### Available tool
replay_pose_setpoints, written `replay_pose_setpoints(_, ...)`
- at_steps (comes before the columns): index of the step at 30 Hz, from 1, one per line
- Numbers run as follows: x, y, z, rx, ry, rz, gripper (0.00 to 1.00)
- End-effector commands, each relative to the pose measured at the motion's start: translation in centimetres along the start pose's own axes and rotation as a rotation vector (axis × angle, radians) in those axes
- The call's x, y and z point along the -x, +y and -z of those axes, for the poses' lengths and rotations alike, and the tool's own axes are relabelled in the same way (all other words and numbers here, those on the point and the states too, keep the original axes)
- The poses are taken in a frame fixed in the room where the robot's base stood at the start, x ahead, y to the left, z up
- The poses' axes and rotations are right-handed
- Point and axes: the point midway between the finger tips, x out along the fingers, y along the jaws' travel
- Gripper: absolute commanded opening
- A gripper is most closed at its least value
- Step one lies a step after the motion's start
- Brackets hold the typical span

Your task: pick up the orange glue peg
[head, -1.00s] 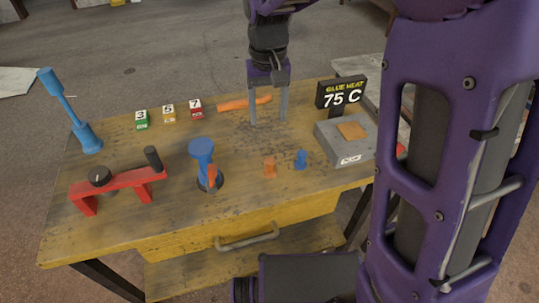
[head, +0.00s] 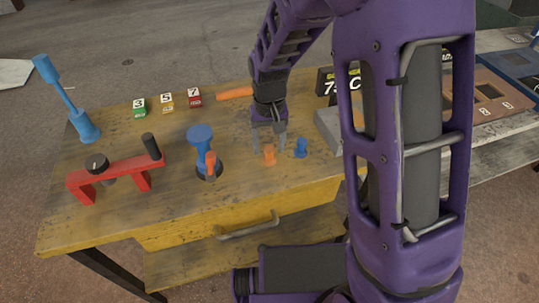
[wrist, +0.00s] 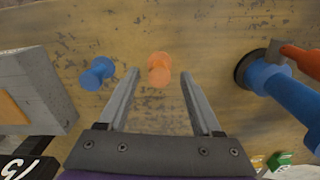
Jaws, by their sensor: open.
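The small orange glue peg (head: 269,153) stands on the wooden bench (head: 110,235) near its front right part. My gripper (head: 269,150) is open and comes down over the peg from behind. In the wrist view the orange peg (wrist: 159,70) lies between the lines of the two fingers, just beyond the fingertips of my gripper (wrist: 158,72). The fingers do not appear to touch it. A small blue peg (head: 300,148) stands just right of it and also shows left of the fingers in the wrist view (wrist: 97,73).
A blue post with an orange lever (head: 200,140) stands left of the pegs. A grey block (head: 328,126) and a temperature sign (head: 325,82) are at right, partly behind my arm. A red stand (head: 115,180), numbered blocks (head: 167,102) and an orange stick (head: 235,93) are further left and back.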

Motion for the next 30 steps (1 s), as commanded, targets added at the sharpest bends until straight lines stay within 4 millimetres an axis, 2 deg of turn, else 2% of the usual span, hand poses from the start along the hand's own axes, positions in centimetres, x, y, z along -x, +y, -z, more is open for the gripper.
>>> replay_pose_setpoints(3, -2.0, 0.1, -0.1, 0.0, -0.003, 0.0, 0.66)
replay_pose_setpoints(6, -2.8, 0.1, -0.1, 0.0, -0.002, 0.0, 0.66)
replay_pose_setpoints(14, -3.0, 0.1, -0.1, 0.0, 0.001, 0.0, 0.66)
replay_pose_setpoints(25, -3.0, 0.1, -0.1, 0.0, 0.001, 0.0, 0.0)
replay_pose_setpoints(30, -3.0, 0.1, -0.1, 0.0, 0.001, 0.0, 0.0)
